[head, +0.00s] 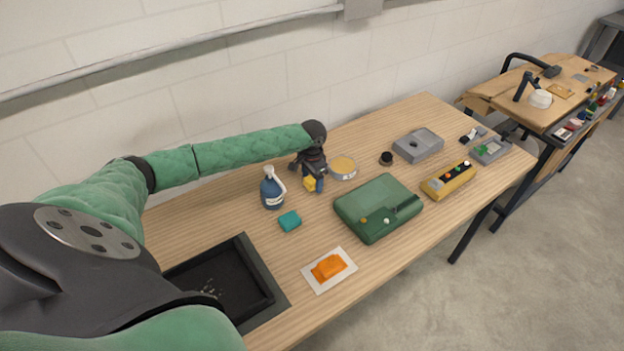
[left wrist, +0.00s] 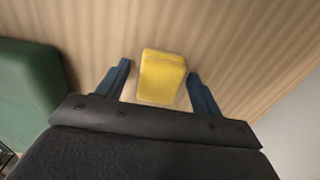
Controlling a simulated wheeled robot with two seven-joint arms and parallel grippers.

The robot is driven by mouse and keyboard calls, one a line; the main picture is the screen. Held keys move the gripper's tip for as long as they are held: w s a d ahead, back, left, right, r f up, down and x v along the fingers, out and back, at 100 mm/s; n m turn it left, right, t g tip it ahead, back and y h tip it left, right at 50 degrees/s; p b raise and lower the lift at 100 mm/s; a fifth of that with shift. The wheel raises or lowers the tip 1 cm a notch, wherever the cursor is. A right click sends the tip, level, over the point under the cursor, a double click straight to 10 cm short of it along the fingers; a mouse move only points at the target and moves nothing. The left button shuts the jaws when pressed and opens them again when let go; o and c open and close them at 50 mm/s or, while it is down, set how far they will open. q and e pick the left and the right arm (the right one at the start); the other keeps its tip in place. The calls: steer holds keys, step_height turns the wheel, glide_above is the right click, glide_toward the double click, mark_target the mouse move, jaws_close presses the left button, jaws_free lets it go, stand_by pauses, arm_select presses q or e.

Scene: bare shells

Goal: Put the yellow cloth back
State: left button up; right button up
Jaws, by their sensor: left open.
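The yellow cloth (head: 309,183), a small folded block, is on the wooden table below my left gripper (head: 315,184). In the left wrist view the cloth (left wrist: 162,78) sits between the two blue fingers of my left gripper (left wrist: 159,70). There is a gap on each side, so the gripper is open around it and not closed on it. In the head view the gripper partly hides the cloth. My right gripper is not in view.
A blue spray bottle (head: 272,188) and teal sponge (head: 289,221) are left of the gripper, a round tin (head: 343,168) and green case (head: 378,207) right. An orange cloth (head: 328,267) lies on a white sheet (head: 345,275) in front.

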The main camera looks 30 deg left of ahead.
mark_target(312, 179)
arm_select(q)
steer(key=shift+r+b, duration=0.35)
steer(key=shift+r, duration=0.3)
step_height(312, 179, up, 11)
steer(key=b, duration=0.3)
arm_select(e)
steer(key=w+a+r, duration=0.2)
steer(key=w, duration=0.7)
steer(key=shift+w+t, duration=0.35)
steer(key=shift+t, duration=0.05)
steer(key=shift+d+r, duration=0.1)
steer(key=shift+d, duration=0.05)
